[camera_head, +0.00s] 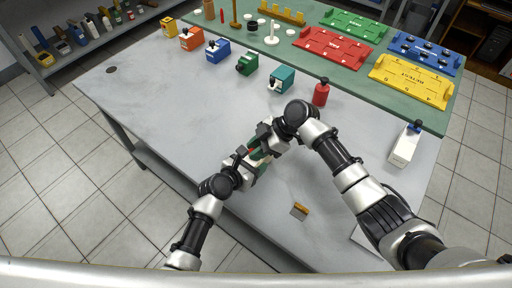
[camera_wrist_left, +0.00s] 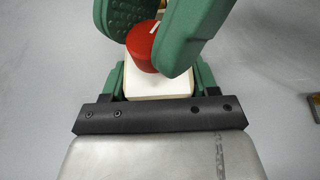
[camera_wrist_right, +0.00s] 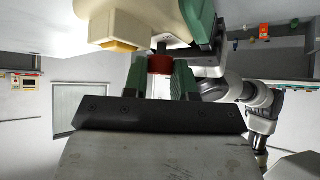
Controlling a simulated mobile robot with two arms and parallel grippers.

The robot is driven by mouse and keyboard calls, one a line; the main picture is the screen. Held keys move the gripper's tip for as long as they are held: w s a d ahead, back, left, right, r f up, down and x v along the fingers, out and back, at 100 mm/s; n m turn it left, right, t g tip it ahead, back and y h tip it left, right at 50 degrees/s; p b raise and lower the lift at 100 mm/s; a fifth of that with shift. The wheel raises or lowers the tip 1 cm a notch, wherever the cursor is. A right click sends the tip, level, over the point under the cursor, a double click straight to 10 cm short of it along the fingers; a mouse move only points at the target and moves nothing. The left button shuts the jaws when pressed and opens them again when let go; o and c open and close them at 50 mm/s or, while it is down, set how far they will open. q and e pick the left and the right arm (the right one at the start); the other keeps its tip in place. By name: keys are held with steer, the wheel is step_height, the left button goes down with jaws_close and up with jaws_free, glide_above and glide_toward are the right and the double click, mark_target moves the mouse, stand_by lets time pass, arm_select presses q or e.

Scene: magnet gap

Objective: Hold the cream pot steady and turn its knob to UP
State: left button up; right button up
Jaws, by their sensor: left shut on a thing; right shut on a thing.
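The cream pot (camera_wrist_left: 160,84) sits between the green fingers of my left gripper (camera_wrist_left: 161,78), which is shut on its body. Its red knob (camera_wrist_left: 143,46) carries a short white mark, partly covered by my right gripper's fingers. In the right wrist view my right gripper (camera_wrist_right: 161,72) is shut on the red knob (camera_wrist_right: 160,64), with the cream body (camera_wrist_right: 145,18) beyond it. Both grippers meet over the near part of the table in the head view, where the arms mostly hide the pot. Any UP label is not readable.
The grey table (camera_head: 150,110) is clear to the left. A small orange-and-grey piece (camera_head: 299,210) lies near the front. Several coloured blocks and trays line the back.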

steer(key=shift+s+m+t, duration=0.15)
steer(key=shift+m+t, duration=1.25)
steer(key=shift+m, duration=0.5)
steer(key=o, duration=0.9)
